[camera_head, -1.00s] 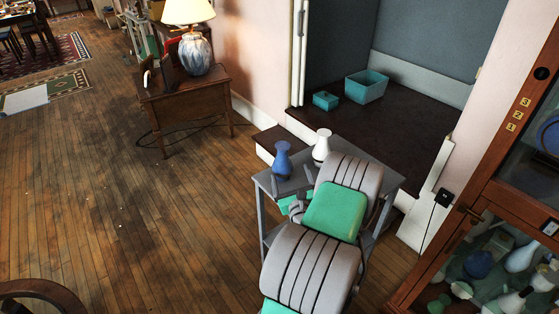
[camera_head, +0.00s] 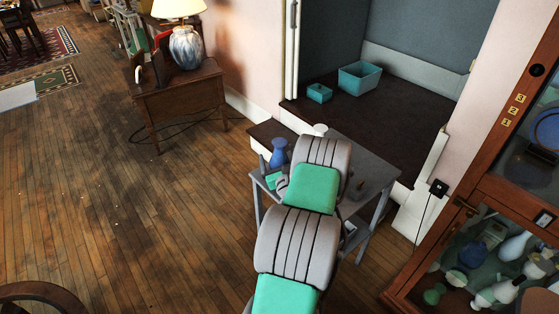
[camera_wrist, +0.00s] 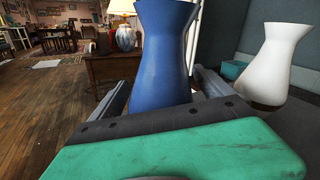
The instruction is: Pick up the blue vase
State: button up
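The blue vase (camera_head: 279,152) stands upright on the small grey table (camera_head: 374,165), near its left corner. In the wrist view the blue vase (camera_wrist: 163,50) is large and centred between the two fingers of my gripper (camera_wrist: 163,80); its top is cut off and its base is hidden behind the gripper body. The fingers lie on either side of it, with what look like narrow gaps, so the gripper appears open around it. The head view shows a finger left of the vase; my arm hides much of the gripper.
A white vase (camera_wrist: 282,60) stands close on the right; in the head view only its top (camera_head: 320,130) shows behind my arm. A wooden side table (camera_head: 182,100) with a lamp (camera_head: 186,48) is back left. A glass-fronted cabinet (camera_head: 470,205) stands right. The floor at left is clear.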

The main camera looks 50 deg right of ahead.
jog(key=c, duration=1.7)
